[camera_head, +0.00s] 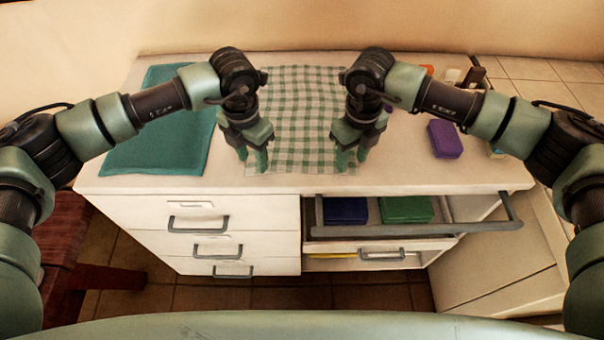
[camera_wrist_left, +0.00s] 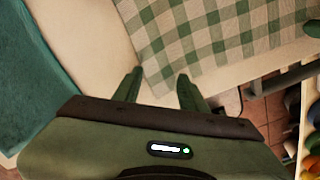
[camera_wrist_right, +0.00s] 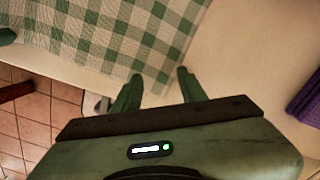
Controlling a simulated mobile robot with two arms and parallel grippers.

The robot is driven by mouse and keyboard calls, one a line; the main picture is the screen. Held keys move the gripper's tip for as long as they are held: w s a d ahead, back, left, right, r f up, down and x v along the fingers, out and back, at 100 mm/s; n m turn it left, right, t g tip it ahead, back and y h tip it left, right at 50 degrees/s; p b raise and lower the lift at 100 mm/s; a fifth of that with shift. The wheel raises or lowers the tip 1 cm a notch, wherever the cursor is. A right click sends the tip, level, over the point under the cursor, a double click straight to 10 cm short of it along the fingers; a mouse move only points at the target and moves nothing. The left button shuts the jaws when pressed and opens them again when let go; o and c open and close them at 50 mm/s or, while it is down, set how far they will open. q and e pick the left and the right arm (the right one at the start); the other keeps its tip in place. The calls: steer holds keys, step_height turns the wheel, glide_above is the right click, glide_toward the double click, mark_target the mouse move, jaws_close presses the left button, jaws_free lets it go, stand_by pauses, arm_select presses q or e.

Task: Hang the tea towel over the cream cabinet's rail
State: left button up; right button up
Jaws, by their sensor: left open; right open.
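The tea towel (camera_head: 300,110), green and white checked, lies flat on the cabinet's top between my two grippers. The cream cabinet (camera_head: 240,210) has drawers at the left and a grey rail (camera_head: 430,229) along its front at the right. My left gripper (camera_head: 254,163) is open and empty at the towel's near left corner. My right gripper (camera_head: 350,160) is open at the near right corner. In the left wrist view the towel (camera_wrist_left: 215,30) lies just beyond the open fingers (camera_wrist_left: 158,88). In the right wrist view the towel (camera_wrist_right: 120,35) also lies just beyond the fingers (camera_wrist_right: 158,88).
A teal cloth (camera_head: 160,140) lies on the top at the left. A purple block (camera_head: 444,139) and small items stand at the right. An open drawer holds a blue item (camera_head: 345,211) and a green item (camera_head: 405,210) behind the rail. A dark red stool (camera_head: 75,250) stands at the left.

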arm_select(q)
steer(key=shift+c, duration=1.1)
arm_select(e)
steer(key=shift+c, duration=1.1)
arm_select(q)
jaws_close()
arm_select(e)
jaws_close()
arm_select(q)
steer(key=shift+r, duration=0.1)
